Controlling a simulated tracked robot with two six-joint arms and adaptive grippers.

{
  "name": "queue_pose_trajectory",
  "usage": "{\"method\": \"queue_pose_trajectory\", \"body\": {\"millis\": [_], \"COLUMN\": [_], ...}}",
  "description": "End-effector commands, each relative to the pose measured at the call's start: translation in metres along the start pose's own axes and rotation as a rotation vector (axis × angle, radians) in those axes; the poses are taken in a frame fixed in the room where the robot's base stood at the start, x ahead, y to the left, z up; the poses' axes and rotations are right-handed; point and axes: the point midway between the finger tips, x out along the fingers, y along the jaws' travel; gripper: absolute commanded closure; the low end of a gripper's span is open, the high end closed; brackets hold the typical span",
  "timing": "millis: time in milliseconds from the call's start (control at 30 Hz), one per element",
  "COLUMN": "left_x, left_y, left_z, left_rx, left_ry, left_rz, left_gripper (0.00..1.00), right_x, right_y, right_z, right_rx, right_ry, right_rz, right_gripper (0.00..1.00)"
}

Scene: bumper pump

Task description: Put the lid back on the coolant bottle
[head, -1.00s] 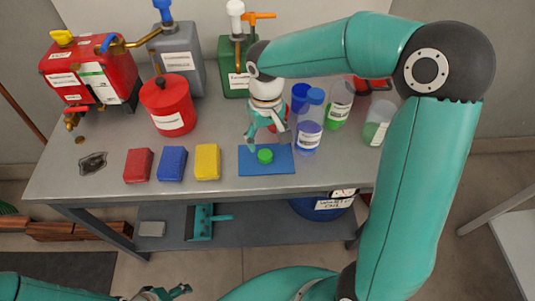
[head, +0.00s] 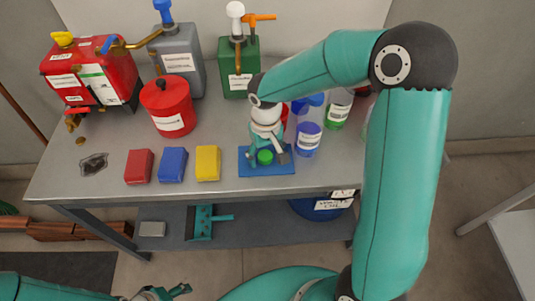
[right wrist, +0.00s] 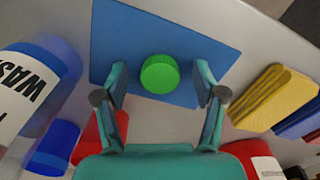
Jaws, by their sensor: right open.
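A round green lid (head: 265,157) lies on a blue mat (head: 285,167) near the table's front edge. My right gripper (head: 267,152) is open and points down over it. In the right wrist view the green lid (right wrist: 160,74) lies between the two spread fingers, and neither finger appears to touch it. A clear bottle with green liquid (head: 337,112) stands to the right of the gripper; its label is too small to read. Another bottle farther right is mostly hidden by my right arm. My left gripper (head: 165,293) shows only partly at the bottom edge.
A blue wash bottle (head: 308,138) stands close to the right of the mat. Red, blue and yellow (head: 207,163) blocks lie to its left. A red can (head: 168,108) and a green canister (head: 238,75) stand behind. The table front between blocks and edge is clear.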

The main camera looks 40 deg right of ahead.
Motion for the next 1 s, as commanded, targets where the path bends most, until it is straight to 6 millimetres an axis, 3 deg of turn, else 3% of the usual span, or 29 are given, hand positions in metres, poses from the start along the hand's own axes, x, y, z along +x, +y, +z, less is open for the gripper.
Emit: {"method": "queue_pose_trajectory", "body": {"millis": [267,533,1000], "left_x": [0.0001,0.0001,0.0000], "left_y": [0.0000,0.0000,0.0000], "left_z": [0.0000,0.0000,0.0000], "left_rx": [0.000,0.000,0.000], "left_ry": [0.000,0.000,0.000], "left_rz": [0.000,0.000,0.000], "left_gripper": [0.36,0.36,0.36], "right_x": [0.0000,-0.0002,-0.0040], "right_y": [0.0002,0.0004,0.0008], "right_z": [0.0000,0.0001,-0.0002], "right_rx": [0.001,0.001,0.003], "right_ry": [0.000,0.000,0.001], "right_rz": [0.000,0.000,0.000], "right_gripper": [0.30,0.71,0.72]}}
